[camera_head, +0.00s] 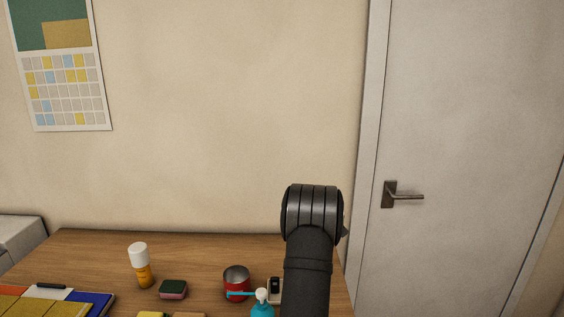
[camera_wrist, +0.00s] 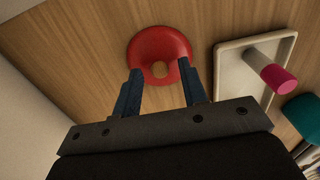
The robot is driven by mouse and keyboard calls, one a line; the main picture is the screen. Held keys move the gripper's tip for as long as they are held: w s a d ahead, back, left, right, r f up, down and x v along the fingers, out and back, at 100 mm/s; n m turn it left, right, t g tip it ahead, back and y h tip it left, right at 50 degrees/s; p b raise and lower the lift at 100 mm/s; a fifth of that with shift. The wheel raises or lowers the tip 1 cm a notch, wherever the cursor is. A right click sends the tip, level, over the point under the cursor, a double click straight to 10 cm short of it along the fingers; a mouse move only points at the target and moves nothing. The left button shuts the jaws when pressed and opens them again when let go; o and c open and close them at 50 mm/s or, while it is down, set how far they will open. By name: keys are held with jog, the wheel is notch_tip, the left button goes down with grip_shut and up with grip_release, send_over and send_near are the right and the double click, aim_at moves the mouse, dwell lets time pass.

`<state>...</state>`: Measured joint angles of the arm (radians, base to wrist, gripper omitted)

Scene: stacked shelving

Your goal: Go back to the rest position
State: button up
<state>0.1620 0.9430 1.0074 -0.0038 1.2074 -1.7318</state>
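My gripper (camera_wrist: 160,72) shows in the wrist view with its two blue fingers spread apart and nothing held between them. A red round thing (camera_wrist: 147,45) with a brown centre lies on the wood past the fingertips; I cannot tell if they touch it. In the head view my dark arm rises at the right of the table, and its gripper is not seen there. A red can-like container (camera_head: 237,291) stands left of the arm in that view.
A pale tray (camera_wrist: 228,85) holds a pink-tipped cylinder (camera_wrist: 274,76). On the wooden table (camera_head: 190,250) stand a white-capped orange bottle (camera_head: 140,266), a green-and-pink sponge (camera_head: 173,289) and a teal pump bottle (camera_head: 262,310). Wall and door (camera_head: 465,120) are behind.

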jog(key=shift+r, duration=1.8)
